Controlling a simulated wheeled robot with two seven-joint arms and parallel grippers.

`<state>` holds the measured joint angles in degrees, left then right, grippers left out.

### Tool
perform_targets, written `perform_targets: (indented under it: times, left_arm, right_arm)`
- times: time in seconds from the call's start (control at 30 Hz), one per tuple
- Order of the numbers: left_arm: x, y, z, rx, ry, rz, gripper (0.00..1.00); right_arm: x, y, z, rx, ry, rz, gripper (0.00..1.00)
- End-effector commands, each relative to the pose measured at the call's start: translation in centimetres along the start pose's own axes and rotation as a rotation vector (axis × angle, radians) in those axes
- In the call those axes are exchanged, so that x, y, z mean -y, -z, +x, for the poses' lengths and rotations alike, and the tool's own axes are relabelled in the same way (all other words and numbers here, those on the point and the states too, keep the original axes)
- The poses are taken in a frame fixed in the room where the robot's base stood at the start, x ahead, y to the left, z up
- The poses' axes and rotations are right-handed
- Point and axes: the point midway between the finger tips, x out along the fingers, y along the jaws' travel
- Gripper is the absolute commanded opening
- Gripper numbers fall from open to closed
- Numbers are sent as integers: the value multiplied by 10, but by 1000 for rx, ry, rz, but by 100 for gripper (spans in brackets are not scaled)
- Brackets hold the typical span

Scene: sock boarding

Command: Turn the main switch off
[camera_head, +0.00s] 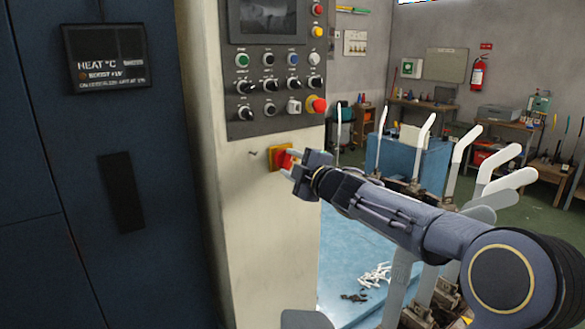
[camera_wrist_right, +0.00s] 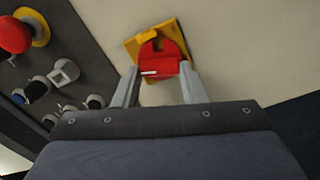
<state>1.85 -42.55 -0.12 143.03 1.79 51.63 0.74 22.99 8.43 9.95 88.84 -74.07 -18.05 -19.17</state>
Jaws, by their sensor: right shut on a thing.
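The main switch is a red rotary handle (camera_wrist_right: 158,58) on a yellow plate (camera_head: 275,159). It sits on the front of the cream machine cabinet, below the button panel. My right gripper (camera_head: 291,161) reaches it from the right. In the right wrist view the two fingers (camera_wrist_right: 160,87) are on either side of the red handle and shut on it. The yellow plate looks tilted in that view, and a white mark shows on the handle. My left gripper is not in view.
The grey control panel (camera_head: 280,128) with knobs and a red emergency button (camera_head: 317,105) is just above the switch. A dark blue door (camera_head: 90,200) is at the left. White foot-shaped boards (camera_head: 424,135) stand at the right, close to my right arm.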

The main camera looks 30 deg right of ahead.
Motion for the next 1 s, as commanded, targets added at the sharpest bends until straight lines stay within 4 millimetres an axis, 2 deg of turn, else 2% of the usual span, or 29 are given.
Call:
perform_targets:
  times: [0.2,0.5,1.0]
  left_arm:
    - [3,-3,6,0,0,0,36]
    - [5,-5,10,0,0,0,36]
    - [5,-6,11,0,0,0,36]
  right_arm:
    - [3,0,0,1,1,-166,15]
    - [3,-1,0,1,2,-310,15]
    - [3,-1,0,2,3,-359,15]
